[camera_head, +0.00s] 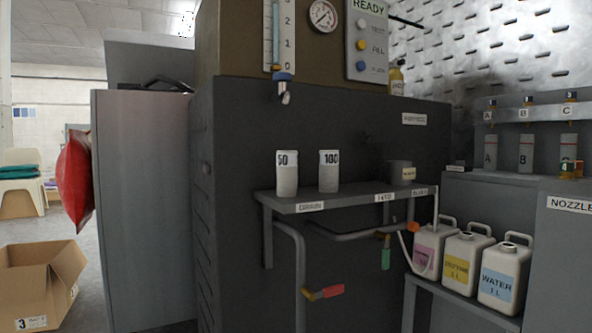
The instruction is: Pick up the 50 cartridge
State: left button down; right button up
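The 50 cartridge (287,176) is a white and grey cylinder with "50" printed near its top. It stands upright on a grey shelf (345,199) fixed to the dark machine front. A similar 100 cartridge (329,172) stands upright just to its right, with a small gap between them. Neither of my grippers is in the picture, and nothing touches the 50 cartridge.
A tap (283,88) hangs above the 50 cartridge. A dark cup (400,173) stands on the shelf's right part. A red-handled valve (325,292) and pipes are below. Labelled jugs (504,272) stand lower right. A cardboard box (38,285) lies at left.

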aim_at(286, 160)
jog(key=i+l, duration=0.25)
jog(key=i+l+u, duration=0.1)
jog(key=l, duration=0.35)
jog(key=i+l+u, duration=0.1)
jog(key=i+l, duration=0.4)
jog(key=l, duration=0.25)
